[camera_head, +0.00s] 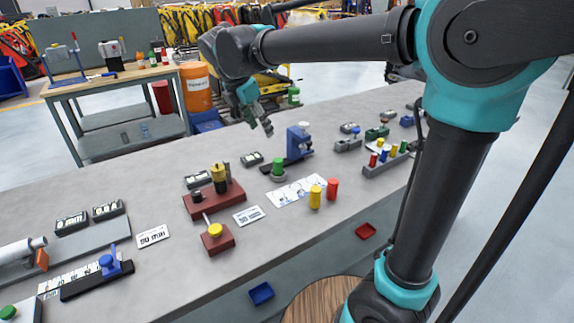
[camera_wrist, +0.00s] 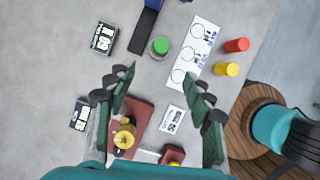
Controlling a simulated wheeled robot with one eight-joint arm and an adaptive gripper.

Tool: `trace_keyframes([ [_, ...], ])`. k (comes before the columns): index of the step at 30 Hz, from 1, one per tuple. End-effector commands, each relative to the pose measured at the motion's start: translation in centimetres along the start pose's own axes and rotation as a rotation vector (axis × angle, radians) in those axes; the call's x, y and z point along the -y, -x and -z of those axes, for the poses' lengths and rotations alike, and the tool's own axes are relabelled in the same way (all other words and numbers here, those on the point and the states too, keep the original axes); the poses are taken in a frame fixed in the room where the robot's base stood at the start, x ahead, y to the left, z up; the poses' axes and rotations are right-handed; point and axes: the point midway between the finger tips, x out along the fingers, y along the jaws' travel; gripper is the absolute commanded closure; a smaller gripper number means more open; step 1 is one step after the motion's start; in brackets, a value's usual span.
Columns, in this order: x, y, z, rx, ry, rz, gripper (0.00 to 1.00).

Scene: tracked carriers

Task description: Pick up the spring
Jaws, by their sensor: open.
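No coil shape is clear enough for me to name as the spring with certainty.
A green-topped round piece (camera_head: 278,167), a blue stand (camera_head: 299,143), and yellow (camera_head: 315,196) and red (camera_head: 332,188) cylinders stand near a white printed card (camera_head: 297,191). A smaller red block with a yellow knob (camera_head: 215,231) is at the front. Grey tabletop (camera_head: 165,192) is bare to the left.

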Motion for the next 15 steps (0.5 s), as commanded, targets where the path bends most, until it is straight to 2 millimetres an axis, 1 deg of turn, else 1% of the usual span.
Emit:
trace_keyframes([
  [9, 0.1, -6.2, -0.1, -0.001, -0.006, 0.001, 0.48],
  [15, 0.1, -9.8, -0.1, -0.001, -0.006, 0.0, 0.48],
])
